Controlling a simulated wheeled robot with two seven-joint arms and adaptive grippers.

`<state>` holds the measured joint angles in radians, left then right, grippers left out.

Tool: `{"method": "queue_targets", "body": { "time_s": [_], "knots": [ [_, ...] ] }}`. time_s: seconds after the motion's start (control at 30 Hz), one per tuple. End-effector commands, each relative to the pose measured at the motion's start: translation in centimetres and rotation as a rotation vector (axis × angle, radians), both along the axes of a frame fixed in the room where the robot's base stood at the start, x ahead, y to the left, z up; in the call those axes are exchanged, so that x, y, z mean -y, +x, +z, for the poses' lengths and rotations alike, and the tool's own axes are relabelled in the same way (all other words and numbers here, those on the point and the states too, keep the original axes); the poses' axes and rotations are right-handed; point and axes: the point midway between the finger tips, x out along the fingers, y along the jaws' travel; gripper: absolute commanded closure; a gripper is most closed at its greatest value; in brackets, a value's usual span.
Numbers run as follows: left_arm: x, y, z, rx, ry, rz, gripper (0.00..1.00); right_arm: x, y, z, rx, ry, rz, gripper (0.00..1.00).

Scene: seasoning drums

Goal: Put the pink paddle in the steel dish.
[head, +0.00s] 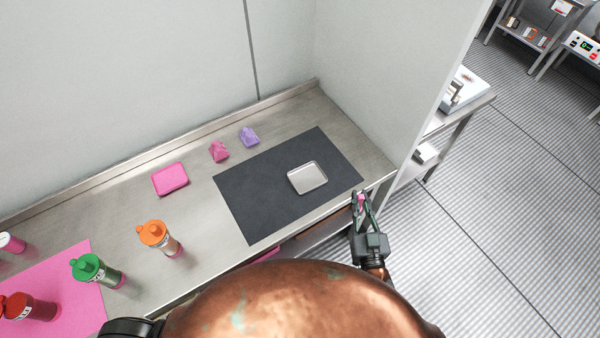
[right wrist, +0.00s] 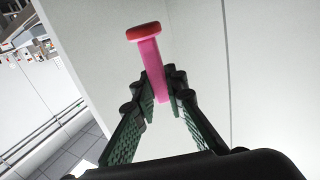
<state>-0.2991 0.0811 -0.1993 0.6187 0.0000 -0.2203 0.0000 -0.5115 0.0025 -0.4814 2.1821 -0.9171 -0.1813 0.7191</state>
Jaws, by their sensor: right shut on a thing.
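The steel dish (head: 307,178) is a small, shallow square tray lying on the dark mat (head: 262,206), and it looks empty. My right gripper (head: 361,203) is beyond the counter's front edge, to the right of and nearer than the dish. It is shut on the pink paddle (head: 361,199), which is mostly hidden between the fingers in the head view. In the right wrist view, the paddle (right wrist: 151,68) has a pink shaft with a wider red-and-pink end (right wrist: 144,32) pointing away from the fingertips (right wrist: 160,92). My left gripper is out of view.
A pink tray (head: 170,179), a pink block-like thing (head: 219,152) and a purple one (head: 249,137) stand left of the dish. A wall (head: 385,80) bounds the counter's right.

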Motion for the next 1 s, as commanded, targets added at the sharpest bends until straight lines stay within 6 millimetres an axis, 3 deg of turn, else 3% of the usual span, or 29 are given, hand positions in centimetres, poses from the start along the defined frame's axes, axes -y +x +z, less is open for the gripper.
{"method": "queue_targets", "body": {
  "time_s": [0.03,0.2,0.3,0.4,0.57,0.97,1.0],
  "knots": [
    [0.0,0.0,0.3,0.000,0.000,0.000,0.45,-2.7,1.0,0.6,0.008,-0.006,0.059,1.00],
    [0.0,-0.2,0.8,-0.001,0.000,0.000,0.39,-11.5,2.8,0.8,0.007,-0.006,0.246,1.00],
    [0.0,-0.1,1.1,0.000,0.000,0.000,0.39,-15.6,3.1,0.5,0.004,-0.006,0.336,1.00],
    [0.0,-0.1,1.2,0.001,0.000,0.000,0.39,-18.5,3.1,0.1,0.003,-0.005,0.400,1.00],
    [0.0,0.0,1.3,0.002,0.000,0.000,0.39,-20.0,3.6,-0.6,0.001,-0.005,0.442,1.00],
    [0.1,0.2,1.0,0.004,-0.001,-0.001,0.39,-16.5,11.7,-4.5,0.001,-0.005,0.441,1.00],
    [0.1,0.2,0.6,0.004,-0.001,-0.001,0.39,-16.3,12.2,-5.6,-0.002,-0.001,0.441,1.00]
  ]
}}
